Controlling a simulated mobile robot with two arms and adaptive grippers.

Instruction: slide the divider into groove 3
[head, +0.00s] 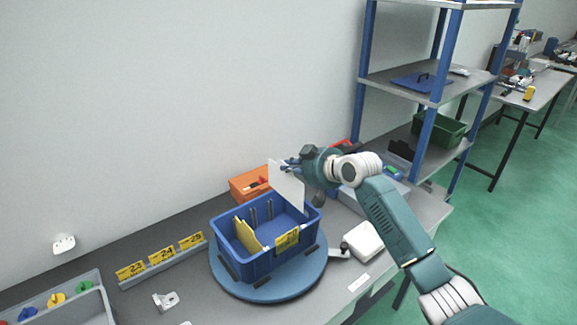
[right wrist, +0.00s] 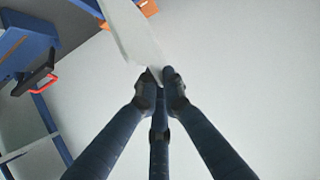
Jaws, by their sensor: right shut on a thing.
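A white flat divider (head: 287,185) is held in my right gripper (head: 288,165), which is shut on its upper edge. In the right wrist view the fingers (right wrist: 160,78) close on the corner of the divider (right wrist: 130,35). The divider is tilted and shows above the back right part of a blue crate (head: 268,262). I cannot tell whether its lower edge is inside the crate. The crate stands on a round blue turntable (head: 312,278). Inside it are a yellow divider (head: 247,236) at the left and dark upright groove strips on the back wall. My left gripper is not in view.
An orange bin (head: 238,186) stands behind the crate. A white box (head: 364,240) lies to its right. Yellow cards numbered 23, 24 and 25 (head: 161,256) and a metal bracket (head: 166,300) are at the left. A blue shelf rack (head: 424,130) rises behind my right arm.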

